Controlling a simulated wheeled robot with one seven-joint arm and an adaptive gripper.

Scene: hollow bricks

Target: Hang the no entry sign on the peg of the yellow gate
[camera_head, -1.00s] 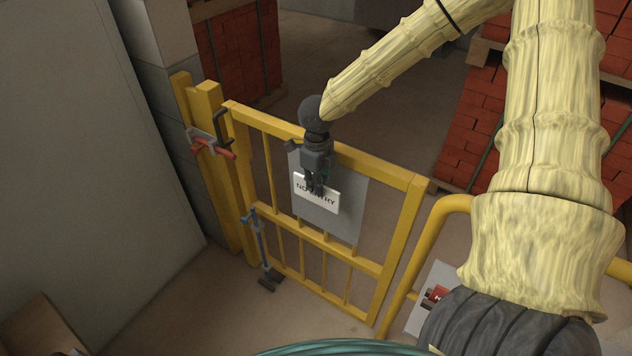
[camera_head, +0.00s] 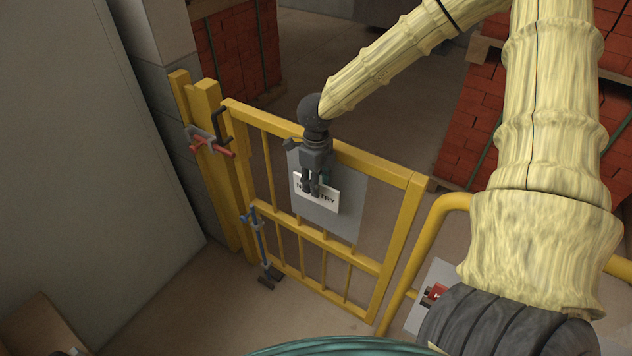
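The white no entry sign (camera_head: 327,200) is upright in front of the grey panel (camera_head: 352,212) of the yellow gate (camera_head: 400,235). Black letters show at its ends and the middle is covered. My gripper (camera_head: 311,191) is in front of the sign's upper middle, pointing down, with its two dark fingers spread apart and a gap between them. The peg is hidden behind my gripper, so I cannot tell whether the sign bears on it.
A red-handled latch (camera_head: 210,143) is on the gate's left post, and a blue drop bolt (camera_head: 260,240) is below it. A yellow tube rail (camera_head: 440,215) stands to the right. Red brick stacks (camera_head: 470,125) are behind the gate.

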